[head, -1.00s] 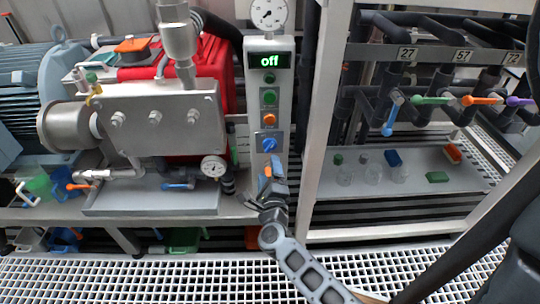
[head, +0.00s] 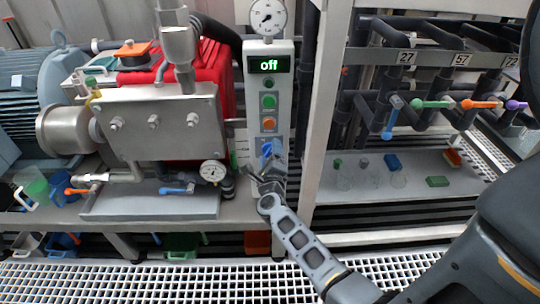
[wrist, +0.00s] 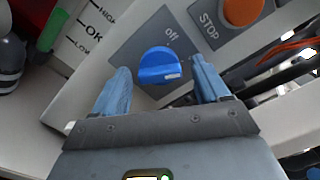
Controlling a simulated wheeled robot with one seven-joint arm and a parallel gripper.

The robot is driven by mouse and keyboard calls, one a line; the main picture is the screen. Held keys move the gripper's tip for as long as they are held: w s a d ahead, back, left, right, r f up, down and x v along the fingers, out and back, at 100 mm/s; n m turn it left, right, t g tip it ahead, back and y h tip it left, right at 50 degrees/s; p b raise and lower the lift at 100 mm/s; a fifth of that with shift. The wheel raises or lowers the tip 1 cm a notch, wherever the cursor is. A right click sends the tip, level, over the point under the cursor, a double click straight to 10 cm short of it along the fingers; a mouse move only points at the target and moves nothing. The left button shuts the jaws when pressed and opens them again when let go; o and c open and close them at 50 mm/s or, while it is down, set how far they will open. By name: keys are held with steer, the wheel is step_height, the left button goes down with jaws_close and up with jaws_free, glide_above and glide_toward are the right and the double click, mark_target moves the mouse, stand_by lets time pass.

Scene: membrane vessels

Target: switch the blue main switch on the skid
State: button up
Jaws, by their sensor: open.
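The blue main switch (wrist: 159,65) is a round knob on a grey plate marked "off" in the wrist view. In the head view the switch (head: 267,148) sits low on the white control panel (head: 284,110), partly behind my gripper. The display (head: 269,65) at the panel's top reads "off". My gripper (wrist: 160,85) is open, with one blue finger on each side of the knob in the picture. I cannot tell whether the fingertips touch it. In the head view my gripper (head: 268,163) is right in front of the panel's lower part.
An orange STOP button (wrist: 242,10) is close to the right finger. A green button (head: 269,101) is higher on the panel. A gauge (head: 212,171) and a metal pump block (head: 160,122) stand to the left. A frame post (head: 318,110) stands to the right.

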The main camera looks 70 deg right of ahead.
steer(key=c, duration=1.1)
steer(key=shift+o, duration=0.2)
steer(key=shift+n+p, duration=0.3)
steer(key=shift+n, duration=0.1)
steer(key=n+p, duration=0.3)
steer(key=n, duration=0.1)
steer(key=shift+a+r, duration=0.1)
steer(key=shift+r, duration=0.1)
steer(key=n+p, duration=0.2)
steer(key=n, duration=0.1)
steer(key=shift+n, duration=0.4)
steer(key=shift+f+n+p, duration=0.15)
steer(key=shift+n+p, duration=0.95)
steer(key=shift+n, duration=0.6)
